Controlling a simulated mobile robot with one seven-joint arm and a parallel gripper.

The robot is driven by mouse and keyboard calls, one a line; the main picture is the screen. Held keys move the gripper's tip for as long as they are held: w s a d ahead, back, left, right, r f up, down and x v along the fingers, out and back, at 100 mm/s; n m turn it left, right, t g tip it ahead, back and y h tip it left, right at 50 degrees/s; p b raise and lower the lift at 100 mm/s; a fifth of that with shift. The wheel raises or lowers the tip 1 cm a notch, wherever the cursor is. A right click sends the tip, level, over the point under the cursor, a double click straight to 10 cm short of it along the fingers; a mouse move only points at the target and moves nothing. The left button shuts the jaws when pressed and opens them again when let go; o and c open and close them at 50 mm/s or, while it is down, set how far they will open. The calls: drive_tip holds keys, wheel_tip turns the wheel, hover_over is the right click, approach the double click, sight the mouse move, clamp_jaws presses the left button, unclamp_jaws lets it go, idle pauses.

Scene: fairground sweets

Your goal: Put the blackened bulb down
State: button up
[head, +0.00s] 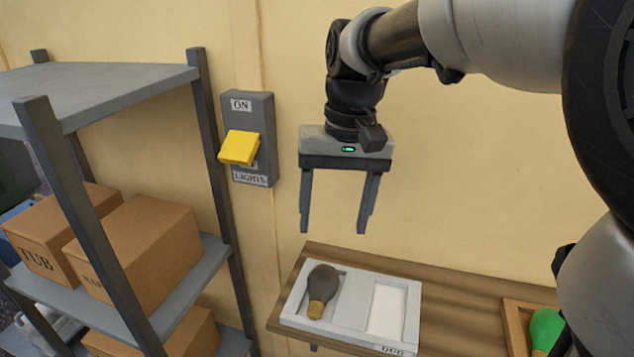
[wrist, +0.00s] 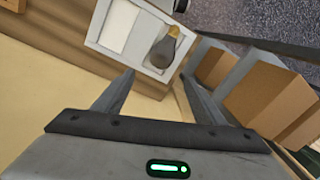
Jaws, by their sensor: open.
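The blackened bulb (head: 323,284), dark grey with a brass-coloured base, lies in the left compartment of a white two-part tray (head: 352,312) on a wooden shelf. The tray's right compartment looks empty and has a pale floor. In the wrist view the bulb (wrist: 163,50) lies in the tray (wrist: 139,47) beyond the fingertips. My gripper (head: 333,231) is open and empty, pointing down above the tray and apart from the bulb. The gripper (wrist: 158,74) also shows open in the wrist view, with nothing between its fingers.
A yellow switch lever (head: 239,147) on a grey wall box marked ON and LIGHTS is left of my gripper. A grey rack (head: 100,85) with cardboard boxes (head: 140,255) stands at the left. A green bulb (head: 546,328) lies in a wooden box at the right.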

drive_tip(key=s+d+f+t+h, duration=0.1)
drive_tip(key=s+d+t, duration=0.4)
drive_tip(key=s+d, duration=0.3)
drive_tip(key=s, duration=0.4)
drive_tip(key=shift+s+d+f+t, duration=0.15)
drive_tip(key=shift+s+d+t, duration=0.15)
drive_tip(key=shift+d, duration=0.1)
drive_tip(key=shift+c, duration=0.4)
